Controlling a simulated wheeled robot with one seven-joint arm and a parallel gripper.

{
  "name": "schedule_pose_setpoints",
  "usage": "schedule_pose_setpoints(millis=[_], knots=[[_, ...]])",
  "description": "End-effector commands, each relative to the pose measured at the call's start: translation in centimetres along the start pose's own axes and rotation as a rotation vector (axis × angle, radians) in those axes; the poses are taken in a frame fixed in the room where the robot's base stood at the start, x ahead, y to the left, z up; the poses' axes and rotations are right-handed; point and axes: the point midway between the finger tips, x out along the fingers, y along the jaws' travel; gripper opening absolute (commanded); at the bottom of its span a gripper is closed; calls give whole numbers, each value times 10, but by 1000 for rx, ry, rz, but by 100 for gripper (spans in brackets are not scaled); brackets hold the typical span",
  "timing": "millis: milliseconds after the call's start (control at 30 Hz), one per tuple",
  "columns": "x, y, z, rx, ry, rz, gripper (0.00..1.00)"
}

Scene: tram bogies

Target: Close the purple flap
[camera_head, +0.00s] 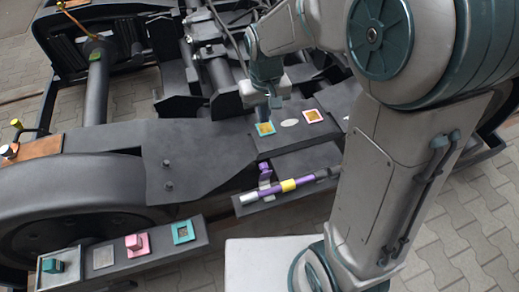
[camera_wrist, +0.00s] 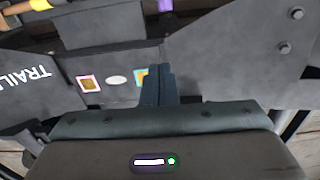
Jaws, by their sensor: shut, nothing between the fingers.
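A small purple piece (camera_head: 265,176) stands up from the dark bogie frame, just behind a rod (camera_head: 308,184) with purple, yellow and silver sections. I cannot tell for sure whether this piece is the purple flap or how far open it is. A bit of purple (camera_wrist: 165,5) also shows at the top edge of the wrist view. My gripper (camera_head: 275,102) is shut and empty, above the dark block behind the purple piece and apart from it. Its closed fingers (camera_wrist: 157,85) show in the wrist view beside a teal-edged square, partly covering it.
The dark block carries a teal-edged square (camera_head: 265,129), a grey oval (camera_head: 290,122) and a pink-edged square (camera_head: 312,116). A front-left ledge holds a pink block (camera_head: 137,244), a teal frame (camera_head: 183,232) and a teal block in a tray (camera_head: 58,268). Bolts (camera_head: 167,187) stick up from a plate.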

Motion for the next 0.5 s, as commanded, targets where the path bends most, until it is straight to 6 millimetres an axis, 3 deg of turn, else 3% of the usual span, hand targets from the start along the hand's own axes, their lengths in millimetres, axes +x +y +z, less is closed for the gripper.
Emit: schedule_pose_setpoints(millis=[33, 367, 500], knots=[[22, -6, -6, -13, -12, -1, 0], [56, -17, -16, -34, -30, -2, 0], [84, -17, -15, -34, -33, -2, 0]])
